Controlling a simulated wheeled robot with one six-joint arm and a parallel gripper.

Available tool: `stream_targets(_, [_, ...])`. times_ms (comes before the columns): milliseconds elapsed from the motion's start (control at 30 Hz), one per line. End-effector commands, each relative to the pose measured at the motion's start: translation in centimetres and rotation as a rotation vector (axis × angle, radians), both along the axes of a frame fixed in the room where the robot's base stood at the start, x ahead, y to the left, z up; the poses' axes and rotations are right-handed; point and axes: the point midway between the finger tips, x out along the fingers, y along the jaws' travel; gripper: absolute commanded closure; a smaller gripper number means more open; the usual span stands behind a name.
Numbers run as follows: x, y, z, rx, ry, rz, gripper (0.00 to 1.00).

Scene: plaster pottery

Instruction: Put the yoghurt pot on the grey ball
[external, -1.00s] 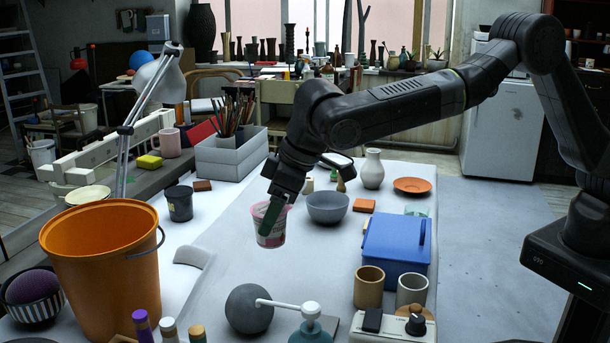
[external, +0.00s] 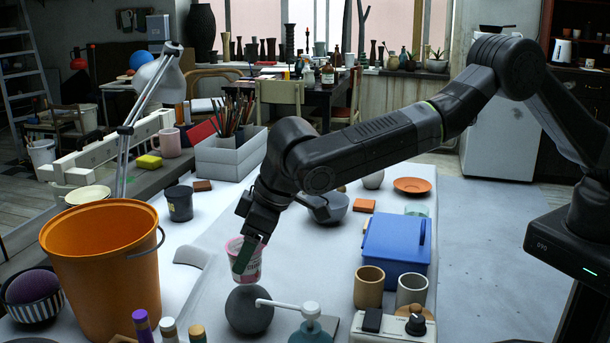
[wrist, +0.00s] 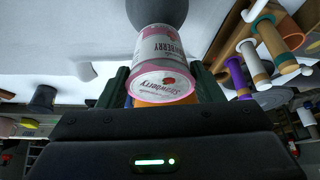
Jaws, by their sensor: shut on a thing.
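The yoghurt pot (external: 248,262), pink and white with a strawberry label, is held upright or nearly so just above and behind the grey ball. It also shows in the wrist view (wrist: 162,62) between the green-padded fingers. My gripper (external: 243,258) is shut on it. The grey ball (external: 249,312) rests on the white table in front of the pot. In the wrist view the ball (wrist: 157,12) lies beyond the pot at the top edge. I cannot tell whether pot and ball touch.
A teal pump bottle (external: 312,328) stands right of the ball, its white spout (external: 283,304) reaching in front of the ball. A large orange bucket (external: 100,270) stands to the left. A blue box (external: 396,245) and two cups (external: 369,288) stand to the right.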

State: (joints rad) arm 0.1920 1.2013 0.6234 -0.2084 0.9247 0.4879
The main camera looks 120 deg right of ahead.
Motion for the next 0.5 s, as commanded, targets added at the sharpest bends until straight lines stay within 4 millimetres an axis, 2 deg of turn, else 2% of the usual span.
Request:
stream_targets(133, [0.0, 0.0, -2.0, 0.0, 0.002, 0.0, 0.71])
stream_targets(500, [0.0, 0.0, -2.7, -0.001, -0.001, 0.0, 0.71])
